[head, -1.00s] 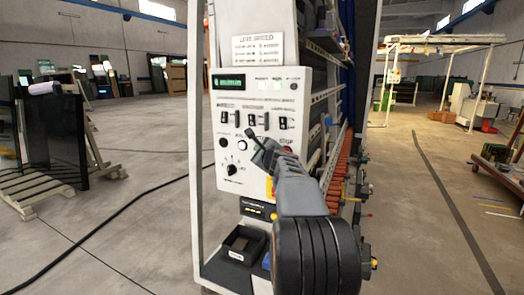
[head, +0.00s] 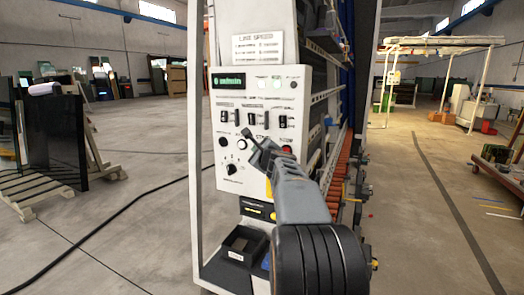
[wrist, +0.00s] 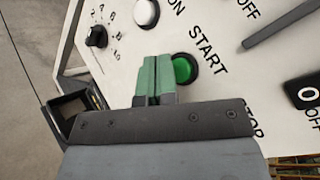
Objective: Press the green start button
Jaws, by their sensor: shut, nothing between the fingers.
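The green start button (wrist: 183,69) shows in the wrist view, round with a dark ring, just right of my fingertips and beside the START label. My gripper (wrist: 157,60) has its green fingers together and empty. The fingers lie next to the button and cover part of the panel to its left; whether they touch the panel cannot be told. In the head view my gripper (head: 250,160) is in front of the lower part of the white control panel (head: 229,186), and the green button is hidden behind it.
A white button (wrist: 146,12) and a black dial (wrist: 96,36) are on the panel. A dark lever (wrist: 280,25) sticks out near the START label. A red button (head: 286,150) is right of my gripper. A dark open tray (head: 240,243) is below the panel.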

